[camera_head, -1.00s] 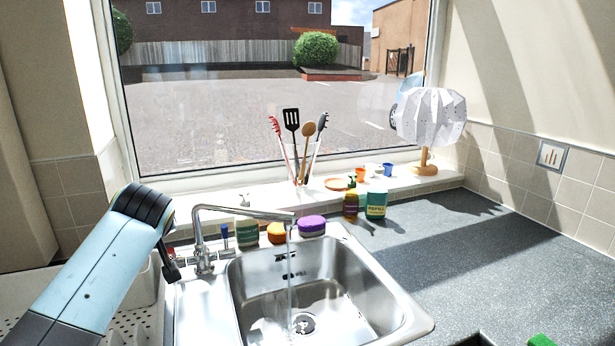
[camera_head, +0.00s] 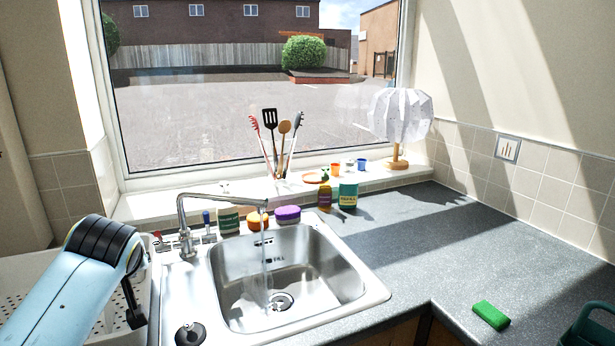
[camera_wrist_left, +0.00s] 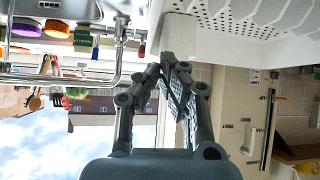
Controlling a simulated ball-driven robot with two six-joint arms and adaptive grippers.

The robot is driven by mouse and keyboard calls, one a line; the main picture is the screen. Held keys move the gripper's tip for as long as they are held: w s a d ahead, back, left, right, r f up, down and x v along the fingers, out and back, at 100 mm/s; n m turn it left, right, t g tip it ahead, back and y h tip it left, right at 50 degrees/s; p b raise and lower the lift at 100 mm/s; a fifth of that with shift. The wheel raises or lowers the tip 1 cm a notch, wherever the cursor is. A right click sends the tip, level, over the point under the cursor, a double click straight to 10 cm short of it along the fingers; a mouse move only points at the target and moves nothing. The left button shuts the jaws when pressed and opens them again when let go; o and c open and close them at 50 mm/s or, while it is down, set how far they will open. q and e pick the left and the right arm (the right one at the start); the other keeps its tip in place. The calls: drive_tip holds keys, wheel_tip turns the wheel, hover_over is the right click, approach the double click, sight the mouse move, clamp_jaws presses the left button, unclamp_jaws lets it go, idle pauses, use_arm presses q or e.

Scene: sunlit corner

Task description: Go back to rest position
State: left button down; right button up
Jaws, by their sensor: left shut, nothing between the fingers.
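My left arm comes in from the left in the head view, over the white perforated tray (camera_head: 18,282) beside the sink. A dark part of my left gripper (camera_head: 133,305) shows below its wrist; the rest is hidden behind the arm. In the left wrist view the fingers of my left gripper (camera_wrist_left: 168,62) come together, shut and empty, close to the tray. My right gripper is in neither view.
Water runs from the tap (camera_head: 222,199) into the steel sink (camera_head: 345,283). Bottles and sponges stand behind it, with a utensil holder (camera_head: 278,165) on the sill. A green sponge (camera_head: 491,315) lies on the right worktop. The middle worktop is clear.

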use_arm(q)
drive_tip(key=s+d+f+m+g+h, duration=0.1)
drive_tip(key=s+d+m+g+h, duration=0.2)
drive_tip(key=s, duration=1.5)
drive_tip(key=s+d+m+g+h, duration=0.15)
drive_tip(key=s+m, duration=0.25)
drive_tip(key=s, duration=1.3)
wheel_tip(320, 180, down, 40)
drive_tip(key=s+a+g+b, duration=0.2)
drive_tip(key=b, duration=1)
drive_tip(key=s+f+b, duration=0.4)
drive_tip(key=s+f, duration=0.5)
drive_tip(key=f, duration=0.3)
drive_tip(key=s+f+g+b, duration=0.1)
drive_tip(key=s+f+b, duration=0.4)
drive_tip(key=s+f, duration=0.5)
wheel_tip(320, 180, down, 2)
drive_tip(key=shift+a+f+y, duration=0.25)
drive_tip(key=shift+a+y, duration=0.1)
drive_tip(key=shift+a, duration=0.05)
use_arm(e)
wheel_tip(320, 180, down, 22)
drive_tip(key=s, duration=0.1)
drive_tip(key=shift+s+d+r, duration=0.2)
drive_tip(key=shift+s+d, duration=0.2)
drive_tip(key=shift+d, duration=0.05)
use_arm(q)
drive_tip(key=shift+g, duration=0.25)
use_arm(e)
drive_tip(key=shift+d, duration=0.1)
